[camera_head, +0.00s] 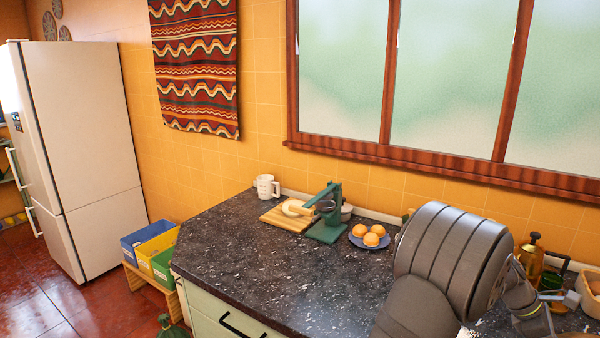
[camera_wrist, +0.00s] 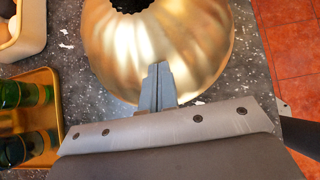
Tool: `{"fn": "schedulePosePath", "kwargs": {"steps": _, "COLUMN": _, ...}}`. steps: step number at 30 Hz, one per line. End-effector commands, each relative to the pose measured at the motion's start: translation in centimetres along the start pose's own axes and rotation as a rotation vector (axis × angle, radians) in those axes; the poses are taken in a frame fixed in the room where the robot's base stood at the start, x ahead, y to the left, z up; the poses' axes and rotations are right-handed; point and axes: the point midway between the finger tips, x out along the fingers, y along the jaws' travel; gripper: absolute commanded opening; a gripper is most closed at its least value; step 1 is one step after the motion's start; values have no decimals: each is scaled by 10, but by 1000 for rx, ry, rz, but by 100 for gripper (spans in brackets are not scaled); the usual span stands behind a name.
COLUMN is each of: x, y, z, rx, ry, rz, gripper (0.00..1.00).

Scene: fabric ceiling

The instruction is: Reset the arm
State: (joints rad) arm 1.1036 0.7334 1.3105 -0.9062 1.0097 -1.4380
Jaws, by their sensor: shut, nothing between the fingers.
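My gripper (camera_wrist: 157,78) shows in the wrist view with its two narrow grey fingers together and nothing between them. The fingertips appear over the lower part of a shiny gold, ribbed round object (camera_wrist: 205,45) with a dark fluted opening at its top. I cannot tell whether they touch it.
A gold tray (camera_wrist: 48,77) with green glass items and a beige container (camera_wrist: 30,38) lie left of the fingers. On the dark counter (camera_head: 255,260) stand a green press (camera_head: 327,228), a cutting board (camera_head: 275,217), a mug (camera_head: 266,187) and oranges (camera_head: 371,239). The counter's left front is clear.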

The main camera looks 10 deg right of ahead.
Motion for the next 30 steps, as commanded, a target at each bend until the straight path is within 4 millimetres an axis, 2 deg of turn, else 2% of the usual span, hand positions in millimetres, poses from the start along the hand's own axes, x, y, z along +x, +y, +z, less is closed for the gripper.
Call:
{"fn": "schedulePosePath", "kwargs": {"steps": 7, "x": 2, "y": 0, "z": 3, "rx": 0, "ry": 0, "rz": 0, "gripper": 0}}
{"fn": "schedulePosePath", "kwargs": {"steps": 11, "x": -11, "y": 1, "z": -9, "rx": -4, "ry": -1, "rz": 3, "gripper": 0}}
{"fn": "schedulePosePath", "kwargs": {"steps": 16, "x": -40, "y": 1, "z": -23, "rx": -2, "ry": -1, "rz": 4, "gripper": 0}}
{"fn": "schedulePosePath", "kwargs": {"steps": 29, "x": -126, "y": 0, "z": -22, "rx": -1, "ry": -1, "rz": 5, "gripper": 0}}
{"fn": "schedulePosePath", "kwargs": {"steps": 30, "x": -112, "y": -1, "z": -22, "rx": -2, "ry": 0, "rz": -3, "gripper": 0}}
